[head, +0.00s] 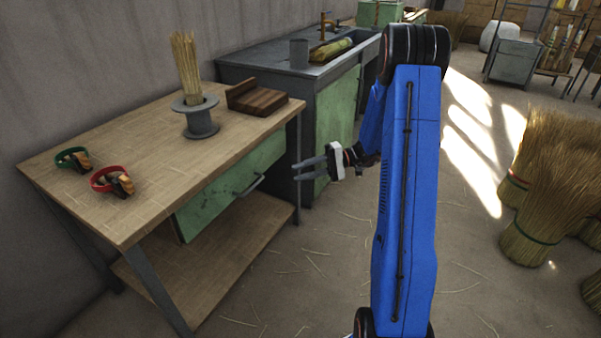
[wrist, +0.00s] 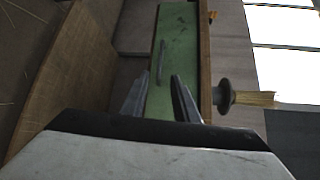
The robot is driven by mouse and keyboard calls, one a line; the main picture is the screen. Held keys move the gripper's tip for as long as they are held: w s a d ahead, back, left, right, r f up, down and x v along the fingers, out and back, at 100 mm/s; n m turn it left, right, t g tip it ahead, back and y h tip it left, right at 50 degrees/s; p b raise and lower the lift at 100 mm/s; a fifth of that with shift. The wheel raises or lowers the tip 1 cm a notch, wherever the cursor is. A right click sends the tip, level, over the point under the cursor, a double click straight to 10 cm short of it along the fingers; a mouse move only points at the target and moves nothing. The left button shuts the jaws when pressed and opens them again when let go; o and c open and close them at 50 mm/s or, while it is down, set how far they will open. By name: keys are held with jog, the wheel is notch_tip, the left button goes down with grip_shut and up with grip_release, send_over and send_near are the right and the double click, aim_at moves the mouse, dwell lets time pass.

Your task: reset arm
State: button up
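My gripper (head: 312,167) hangs in the air to the right of the wooden workbench (head: 135,215), in front of the green drawer (head: 232,186). Its two grey fingers are apart with nothing between them. In the wrist view my gripper (wrist: 160,100) also shows spread fingers, with the green drawer (wrist: 170,60) and its handle beyond them. My blue arm rises at the centre of the head view and bends down to the gripper. The gripper touches nothing that I can see.
On the bench stand a grey spool holder (head: 198,118) with straw (head: 186,65) upright in it, a dark wooden block (head: 257,98), a green strap (head: 72,157) and a red strap (head: 111,179). A sink counter (head: 300,66) is behind. Straw bundles (head: 545,190) stand at right.

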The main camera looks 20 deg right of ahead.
jog(key=s+a+r+n+g+h, duration=0.1)
jog(key=s+a+r+g+h, duration=0.15)
jog(key=s+a+r, duration=0.4)
jog(key=s+a+r+n+g+h, duration=0.15)
jog(key=s+a+h, duration=0.25)
jog(key=s, duration=0.5)
jog(key=s+d+r+t+h, duration=0.1)
jog(key=s+r+t+h, duration=0.2)
jog(key=s, duration=0.6)
jog(key=s+d+r+t+h, duration=0.2)
jog(key=s+h, duration=0.4)
jog(key=s, duration=0.4)
jog(key=shift+s+r+n+t+h, duration=0.2)
jog(key=shift+r+n+t+h, duration=0.2)
jog(key=shift+t, duration=0.2)
